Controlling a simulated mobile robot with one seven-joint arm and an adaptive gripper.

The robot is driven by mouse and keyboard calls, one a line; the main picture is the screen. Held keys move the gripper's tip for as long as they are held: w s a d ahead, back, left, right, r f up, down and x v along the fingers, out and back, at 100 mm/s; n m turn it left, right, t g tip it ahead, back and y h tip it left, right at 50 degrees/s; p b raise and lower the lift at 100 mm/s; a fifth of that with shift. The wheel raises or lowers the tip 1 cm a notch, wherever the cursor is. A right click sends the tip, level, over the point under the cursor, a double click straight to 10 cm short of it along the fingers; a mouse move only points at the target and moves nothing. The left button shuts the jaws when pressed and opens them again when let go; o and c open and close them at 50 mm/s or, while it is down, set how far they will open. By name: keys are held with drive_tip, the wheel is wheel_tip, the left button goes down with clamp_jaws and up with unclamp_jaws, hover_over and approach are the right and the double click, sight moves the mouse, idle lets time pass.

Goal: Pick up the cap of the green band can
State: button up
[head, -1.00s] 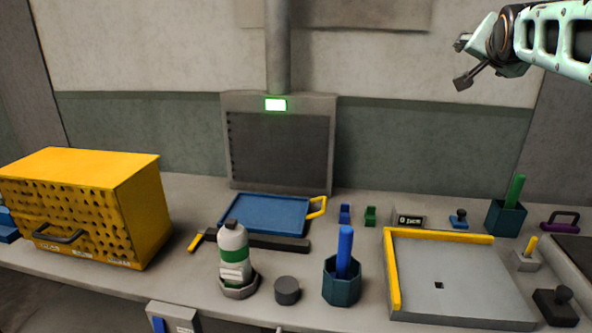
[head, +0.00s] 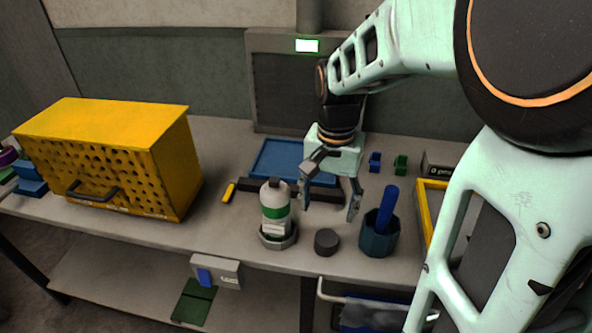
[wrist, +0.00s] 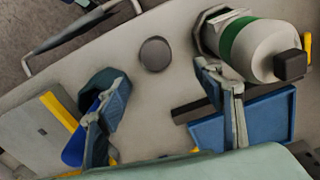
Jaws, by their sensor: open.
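The green band can (head: 275,213) is a white bottle with a green band, standing upright in a grey holder (head: 278,238). Its dark grey cap (head: 274,183) sits on top. In the wrist view the can (wrist: 262,48) lies at upper right, with the cap (wrist: 290,65) at its right end. My gripper (head: 329,208) is open and empty, pointing down, to the right of the can. In the wrist view my gripper's (wrist: 157,78) right finger appears close beside the can; I cannot tell whether they touch.
A dark round puck (head: 327,242) stands on the bench below my gripper. A teal cup (head: 378,242) with a blue stick (head: 388,205) is to its right. A blue tray (head: 275,160) lies behind the can. A yellow perforated box (head: 110,155) stands at left.

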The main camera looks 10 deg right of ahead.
hover_over(326, 237)
drive_tip(key=f, duration=0.5)
drive_tip(key=shift+s+a, duration=0.15)
drive_tip(key=shift+a, duration=0.05)
drive_tip(key=shift+d+f+b, duration=0.15)
drive_tip(key=shift+f+b, duration=0.1)
drive_tip(key=shift+f, duration=1.25)
drive_tip(key=shift+d+f+b, duration=0.1)
drive_tip(key=shift+f+b, duration=0.15)
drive_tip(key=shift+f, duration=1.25)
drive_tip(key=shift+c, duration=0.4)
drive_tip(key=c, duration=0.7)
